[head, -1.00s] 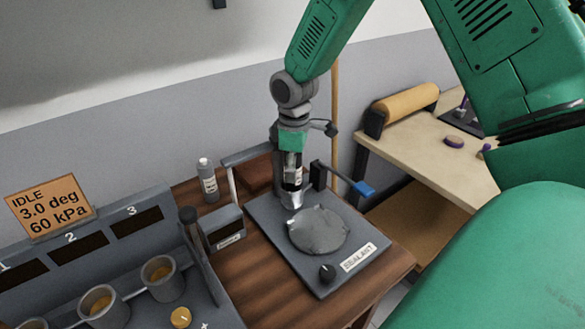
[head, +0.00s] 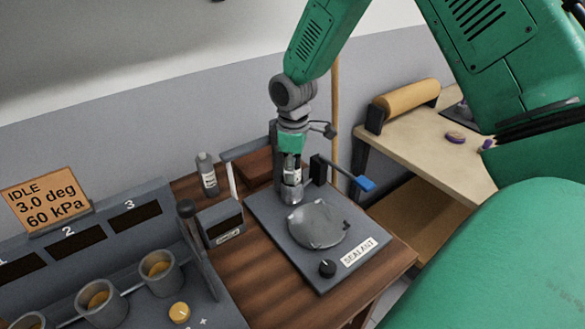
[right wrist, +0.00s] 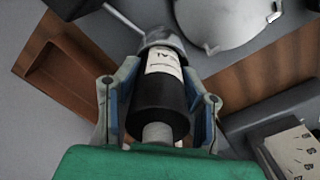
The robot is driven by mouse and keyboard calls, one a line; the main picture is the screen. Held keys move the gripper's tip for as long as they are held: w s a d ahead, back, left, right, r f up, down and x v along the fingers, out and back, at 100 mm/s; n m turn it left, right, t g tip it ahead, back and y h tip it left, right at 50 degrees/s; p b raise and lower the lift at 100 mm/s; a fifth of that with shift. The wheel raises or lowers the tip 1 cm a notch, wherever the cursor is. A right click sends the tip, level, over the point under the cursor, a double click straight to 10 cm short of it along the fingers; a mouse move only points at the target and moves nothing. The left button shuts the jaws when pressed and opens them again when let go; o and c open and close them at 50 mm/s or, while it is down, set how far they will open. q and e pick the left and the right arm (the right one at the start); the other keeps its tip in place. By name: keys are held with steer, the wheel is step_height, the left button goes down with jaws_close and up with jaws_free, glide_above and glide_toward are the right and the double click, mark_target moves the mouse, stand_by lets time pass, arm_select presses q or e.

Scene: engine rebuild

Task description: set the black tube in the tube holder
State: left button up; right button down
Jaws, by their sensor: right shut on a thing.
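The black tube (head: 291,174) has a white label and stands roughly upright in my right gripper (head: 290,164). In the right wrist view, the fingers of my right gripper (right wrist: 160,78) are shut around the tube (right wrist: 160,98). The tube holder (head: 292,195) is a small grey cup at the back of the sealant plate. It also shows in the right wrist view (right wrist: 163,37), where the tube's far end meets its rim and appears to enter its mouth. How deep the tube sits is hidden. My left gripper is not in view.
The grey sealant plate (head: 282,250) carries a round metal disc (head: 317,224), a black knob (head: 327,269) and a blue-tipped lever (head: 363,183). A bottle (head: 207,175) and a brown tray (head: 256,172) stand behind. A console with several cups is at left.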

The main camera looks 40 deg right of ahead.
steer(key=shift+f, duration=0.25)
steer(key=c, duration=0.9)
jaws_free()
step_height(320, 180, up, 5)
steer(key=p, duration=0.5)
steer(key=shift+r, duration=1.3)
